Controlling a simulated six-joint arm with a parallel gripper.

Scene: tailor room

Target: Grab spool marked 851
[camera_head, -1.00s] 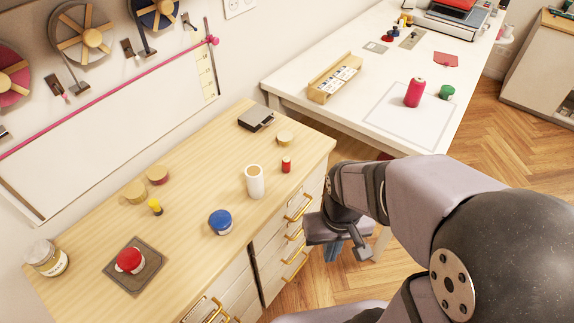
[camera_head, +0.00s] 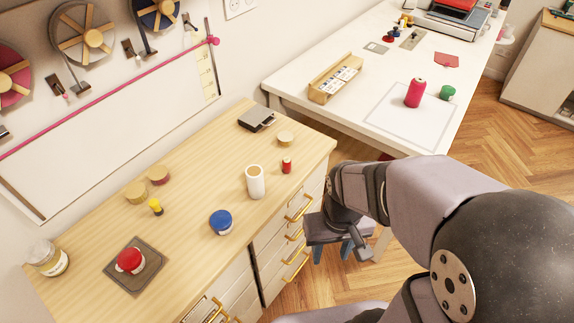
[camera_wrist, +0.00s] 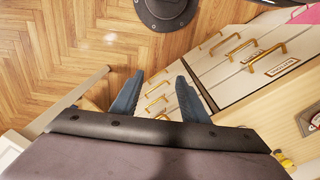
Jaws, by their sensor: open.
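No number 851 is readable on any spool in these frames. On the wooden cabinet top stand a white spool (camera_head: 255,183), a small red spool (camera_head: 286,165), a blue spool (camera_head: 221,222) and a small yellow spool (camera_head: 155,207). On the white table stand a pink spool (camera_head: 415,93) and a green spool (camera_head: 447,92). My gripper (camera_head: 332,253) hangs off the cabinet's front, below its top and beside the drawers, apart from all spools. In the wrist view its two blue-grey fingers (camera_wrist: 158,84) are spread with nothing between them.
A red-topped item (camera_head: 130,260) sits on a dark mat, with a glass jar (camera_head: 48,258) nearby. Tan discs (camera_head: 135,192) and a dark box (camera_head: 256,119) are also on the cabinet. Drawer handles (camera_head: 295,250) stick out near my gripper. Wood floor (camera_wrist: 60,50) lies below.

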